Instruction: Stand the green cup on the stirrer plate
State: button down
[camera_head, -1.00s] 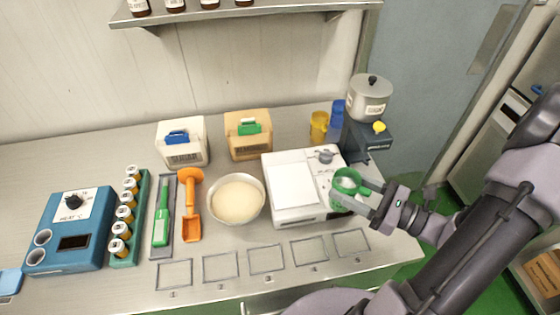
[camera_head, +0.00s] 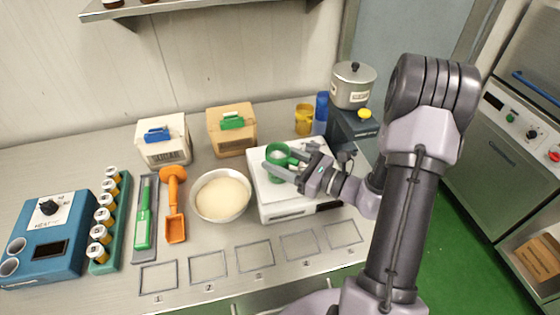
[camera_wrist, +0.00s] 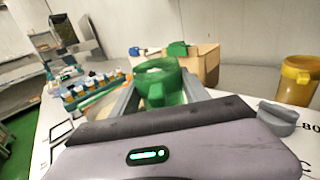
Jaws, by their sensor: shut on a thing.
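The green cup (camera_head: 276,154) is held upright by my gripper (camera_head: 283,167), which is shut on it. In the head view the cup is over the left, flat part of the white stirrer plate (camera_head: 278,201); I cannot tell whether its base touches the surface. In the wrist view the green cup (camera_wrist: 160,76) sits between the two grey fingers, with its handle towards me. My gripper and wrist hide much of the stirrer plate's top and its knob side.
A bowl of pale powder (camera_head: 222,195) stands left of the stirrer plate. Behind are a cardboard box with a green handle (camera_head: 231,136), a yellow cup (camera_head: 303,119), a blue cup (camera_head: 321,112) and a steel pot (camera_head: 353,86). Empty marked squares (camera_head: 254,256) line the front.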

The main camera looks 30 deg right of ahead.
jog(key=c, duration=0.6)
grip_release()
jog(key=shift+o, duration=0.2)
jog(key=shift+s+d+r, duration=0.15)
jog(key=shift+s+r, duration=0.05)
jog(key=shift+s, duration=0.05)
jog(key=p+v, duration=0.1)
jog(key=v, duration=1)
jog(key=shift+s+d+f+p, duration=0.1)
jog(key=shift+s+d+p, duration=0.05)
jog(key=shift+s+p, duration=0.15)
